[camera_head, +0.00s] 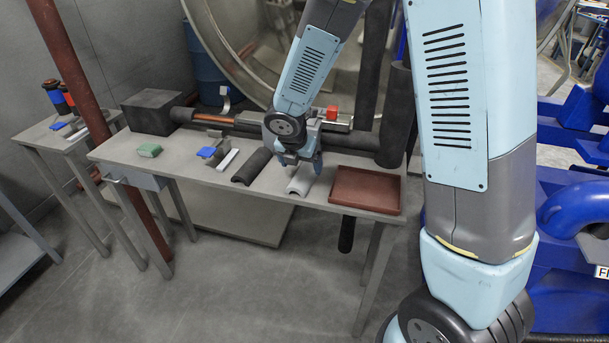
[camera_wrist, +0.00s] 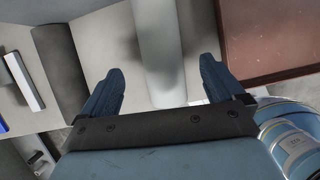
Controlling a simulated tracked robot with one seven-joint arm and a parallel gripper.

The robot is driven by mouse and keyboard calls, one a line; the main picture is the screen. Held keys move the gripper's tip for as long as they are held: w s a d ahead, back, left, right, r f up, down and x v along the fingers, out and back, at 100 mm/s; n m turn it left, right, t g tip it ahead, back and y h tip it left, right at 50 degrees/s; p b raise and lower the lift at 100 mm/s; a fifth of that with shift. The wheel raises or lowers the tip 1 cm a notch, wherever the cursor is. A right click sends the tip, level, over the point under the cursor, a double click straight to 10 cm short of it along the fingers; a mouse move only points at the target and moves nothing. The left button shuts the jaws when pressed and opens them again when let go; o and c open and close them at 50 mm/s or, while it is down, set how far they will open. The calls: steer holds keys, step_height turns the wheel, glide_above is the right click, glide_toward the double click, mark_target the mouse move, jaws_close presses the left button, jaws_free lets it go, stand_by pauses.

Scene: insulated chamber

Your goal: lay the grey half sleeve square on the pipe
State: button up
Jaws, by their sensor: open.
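The light grey half sleeve (camera_head: 299,185) lies on the bench near its front edge. In the wrist view the grey half sleeve (camera_wrist: 158,45) runs between the two blue fingers of my gripper (camera_wrist: 158,80). My gripper (camera_head: 301,168) is open above it, one finger on each side, with gaps visible on both sides. The pipe (camera_head: 213,119) runs along the back of the bench. It has dark covering and a bare copper-coloured stretch on the left. My arm hides part of the pipe and the far end of the sleeve in the head view.
A black half sleeve (camera_head: 252,166) lies left of the grey one, and a red-brown tray (camera_head: 366,190) lies right. A blue-handled tool (camera_head: 208,152), a white strip (camera_head: 228,159) and a green block (camera_head: 149,150) lie further left. A dark box (camera_head: 152,112) stands at the back left.

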mark_target(304, 172)
steer(key=shift+x, duration=2.5)
steer(key=shift+s, duration=0.1)
steer(key=c, duration=1.2)
